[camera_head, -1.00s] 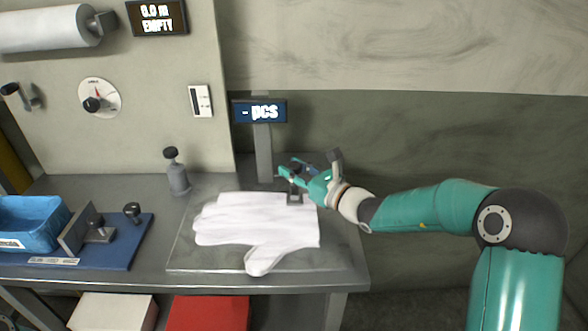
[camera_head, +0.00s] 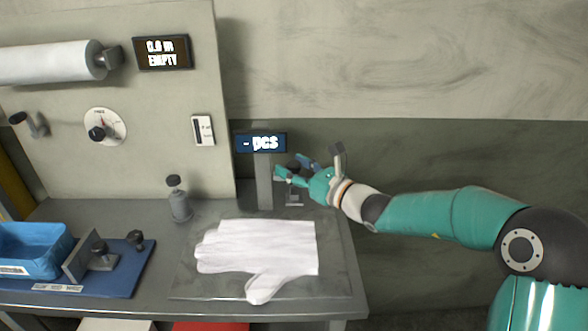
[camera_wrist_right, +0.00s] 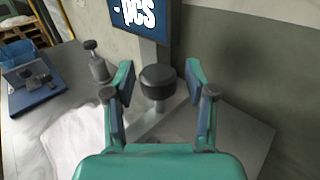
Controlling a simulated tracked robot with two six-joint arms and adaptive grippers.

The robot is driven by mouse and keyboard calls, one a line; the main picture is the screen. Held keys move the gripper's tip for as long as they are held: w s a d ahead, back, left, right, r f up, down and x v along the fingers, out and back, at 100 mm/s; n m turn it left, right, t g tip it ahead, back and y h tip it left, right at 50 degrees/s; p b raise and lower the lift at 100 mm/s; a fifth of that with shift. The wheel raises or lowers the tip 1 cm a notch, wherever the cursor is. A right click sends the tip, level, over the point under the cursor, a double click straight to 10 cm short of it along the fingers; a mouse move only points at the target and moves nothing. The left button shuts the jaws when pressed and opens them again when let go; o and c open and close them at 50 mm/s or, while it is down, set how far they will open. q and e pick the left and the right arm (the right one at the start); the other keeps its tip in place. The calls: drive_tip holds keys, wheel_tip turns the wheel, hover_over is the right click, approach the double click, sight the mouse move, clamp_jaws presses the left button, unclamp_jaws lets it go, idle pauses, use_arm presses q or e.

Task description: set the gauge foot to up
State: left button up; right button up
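The gauge foot is a small grey plate (camera_head: 294,200) on a thin post under a black knob (camera_head: 293,167). It stands by the display's post, behind the white glove (camera_head: 262,246), and looks raised above the table plate. My right gripper (camera_head: 290,172) is at the knob. In the right wrist view the black knob (camera_wrist_right: 158,80) lies between the two fingers of the right gripper (camera_wrist_right: 158,82), with a gap on each side, so it is open. The fingers hide part of the post in the head view. My left gripper is not in view.
The "- pcs" display (camera_head: 261,142) stands just behind the knob. A grey bottle-like post with a black cap (camera_head: 179,198) is to the left. A blue bin (camera_head: 35,250) and a blue fixture board (camera_head: 118,268) are on the left. The right side is open.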

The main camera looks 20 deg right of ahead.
drive_tip(key=shift+s+f, duration=0.1)
drive_tip(key=v, duration=1.1)
drive_tip(key=shift+s+d, duration=0.15)
drive_tip(key=shift+s, duration=0.2)
